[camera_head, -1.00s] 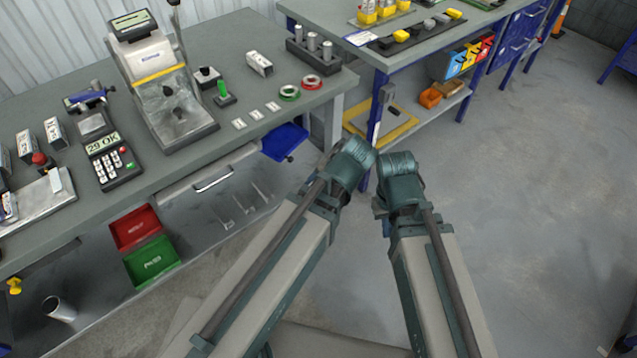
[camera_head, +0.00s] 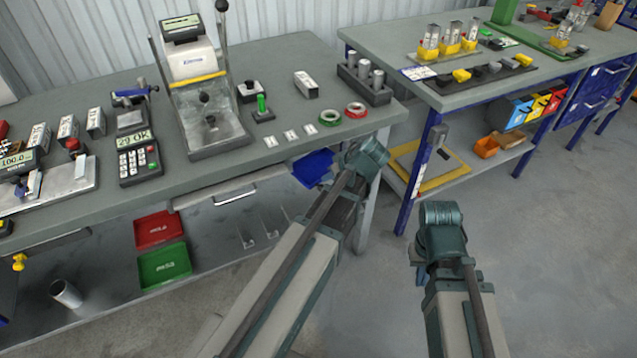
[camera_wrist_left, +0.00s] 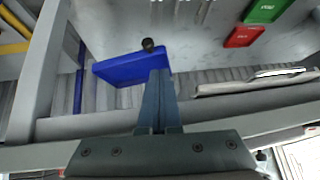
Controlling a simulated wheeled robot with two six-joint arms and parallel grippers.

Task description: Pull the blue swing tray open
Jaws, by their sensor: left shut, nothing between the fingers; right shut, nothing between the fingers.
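The blue swing tray (camera_head: 313,167) hangs under the front right edge of the grey bench, beside my left arm in the head view. The left wrist view shows the blue tray (camera_wrist_left: 120,66) with a dark round knob (camera_wrist_left: 148,44) at its far edge. My left gripper (camera_wrist_left: 159,73) is shut and empty, and its fingertips overlap the tray's right part in that view. Whether they touch it, I cannot tell. In the head view my left arm hides its gripper. My right arm shows at the lower right, but its gripper is out of sight.
A drawer with a silver handle (camera_head: 235,197) is left of the tray. A red bin (camera_head: 158,229) and a green bin (camera_head: 165,267) sit below the bench. A blue-legged bench (camera_head: 405,200) stands to the right. Open floor lies at the lower right.

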